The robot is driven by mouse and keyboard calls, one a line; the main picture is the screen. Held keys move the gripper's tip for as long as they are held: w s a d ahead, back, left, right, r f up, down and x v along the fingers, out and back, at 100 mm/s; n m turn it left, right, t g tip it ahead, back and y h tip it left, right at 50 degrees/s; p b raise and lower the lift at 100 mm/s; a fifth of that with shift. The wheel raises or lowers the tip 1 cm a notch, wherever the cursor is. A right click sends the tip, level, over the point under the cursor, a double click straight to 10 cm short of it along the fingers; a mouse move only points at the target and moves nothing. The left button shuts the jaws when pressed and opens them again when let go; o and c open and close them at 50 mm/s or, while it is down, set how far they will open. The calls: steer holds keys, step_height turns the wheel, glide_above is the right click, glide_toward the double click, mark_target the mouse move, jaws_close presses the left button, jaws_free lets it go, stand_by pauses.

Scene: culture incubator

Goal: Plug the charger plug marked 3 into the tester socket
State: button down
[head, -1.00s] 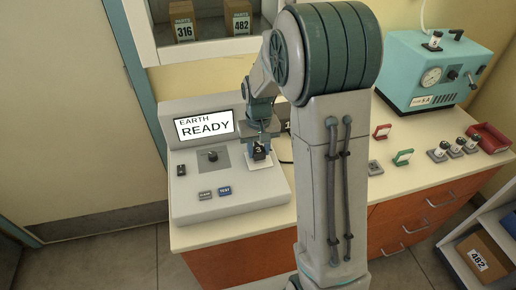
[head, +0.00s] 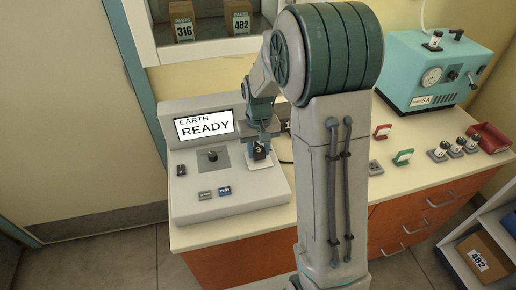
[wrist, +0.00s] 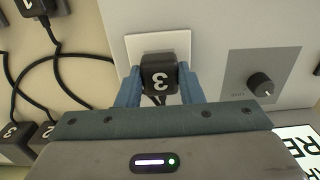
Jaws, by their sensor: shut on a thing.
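The black charger plug marked 3 (wrist: 158,80) is between the two blue fingers of my gripper (wrist: 160,88), which is shut on it. The plug also shows in the head view (head: 258,150), under my gripper (head: 259,140). It is over the white tester socket plate (wrist: 160,43), whose rim shows around it; the plate also shows in the head view (head: 260,165). The plug covers the socket holes, so I cannot tell how deep it sits. The tester (head: 235,195) has a screen reading "EARTH READY" (head: 204,126).
The tester has a knob (head: 211,156), a black switch (head: 181,170) and a blue TEST button (head: 224,190). Other black plugs and cables, one marked 1 (wrist: 38,7), lie beside the tester. A teal machine (head: 430,70) stands at the right of the counter.

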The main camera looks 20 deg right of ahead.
steer(key=shift+f+b, duration=0.45)
steer(key=shift+f, duration=0.15)
steer(key=c, duration=0.9)
jaws_free()
steer(key=shift+r, duration=0.15)
step_height(320, 180, up, 14)
steer(key=shift+b, duration=0.35)
steer(key=shift+f, duration=0.2)
steer(key=s+f+t, duration=0.2)
steer(key=s+t, duration=0.1)
steer(key=s, duration=1.8)
steer(key=shift+a, duration=0.15)
